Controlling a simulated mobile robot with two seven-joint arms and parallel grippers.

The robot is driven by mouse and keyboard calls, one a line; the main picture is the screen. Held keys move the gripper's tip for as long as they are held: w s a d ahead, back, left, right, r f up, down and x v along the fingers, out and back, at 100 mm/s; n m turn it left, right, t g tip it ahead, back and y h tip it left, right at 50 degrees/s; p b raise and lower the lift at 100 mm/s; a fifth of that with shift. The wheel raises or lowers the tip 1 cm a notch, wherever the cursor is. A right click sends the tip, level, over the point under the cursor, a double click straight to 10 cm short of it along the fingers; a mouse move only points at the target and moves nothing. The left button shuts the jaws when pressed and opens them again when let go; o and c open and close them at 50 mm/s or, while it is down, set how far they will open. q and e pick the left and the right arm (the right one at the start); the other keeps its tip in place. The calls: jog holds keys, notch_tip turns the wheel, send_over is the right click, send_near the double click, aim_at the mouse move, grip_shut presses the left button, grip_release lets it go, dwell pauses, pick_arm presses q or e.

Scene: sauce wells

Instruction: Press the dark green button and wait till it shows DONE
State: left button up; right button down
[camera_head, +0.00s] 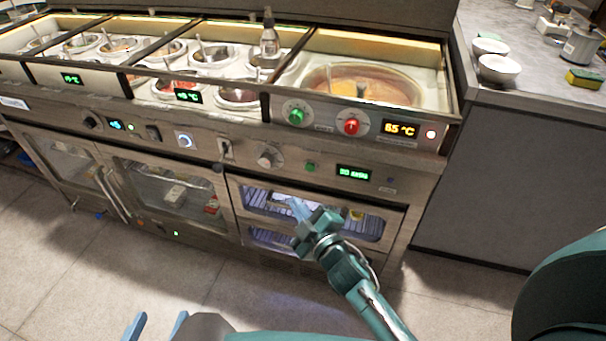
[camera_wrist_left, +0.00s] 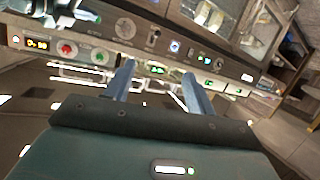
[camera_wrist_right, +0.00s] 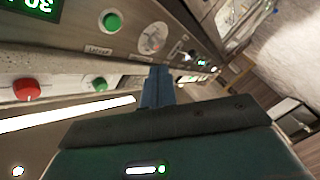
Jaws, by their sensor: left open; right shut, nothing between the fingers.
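The dark green button (camera_head: 310,167) is on the lower front panel, just left of a green-lit display (camera_head: 354,173). The display's small text is hard to read; it does not clearly read DONE. In the right wrist view the button (camera_wrist_right: 111,21) shows at the top, beside the upside-down display (camera_wrist_right: 38,6) with a 30. My right gripper (camera_head: 297,209) is shut and empty, in front of the lower glass door and below the button in the head view, apart from it. My left gripper (camera_head: 157,325) is open and empty at the bottom edge.
A larger green button (camera_head: 296,115) and a red button (camera_head: 351,127) sit higher on the counter. A round knob (camera_head: 268,156) is left of the dark green button. Sauce wells (camera_head: 212,56) line the top. The grey side counter (camera_head: 540,110) stands at right.

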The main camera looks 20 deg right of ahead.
aim_at(310, 167)
pick_arm(q)
jog(key=shift+a, duration=0.1)
pick_arm(e)
jog(key=shift+w+a, duration=0.1)
pick_arm(q)
jog(key=shift+s+a+b, duration=0.15)
jog(key=shift+b, duration=0.4)
pick_arm(e)
jog(key=w+d, duration=0.1)
jog(key=w, duration=0.1)
jog(key=w+d, duration=0.2)
jog(key=w, duration=0.1)
jog(key=w+d, duration=0.2)
jog(key=shift+w, duration=0.15)
dwell(0.7)
dwell(0.9)
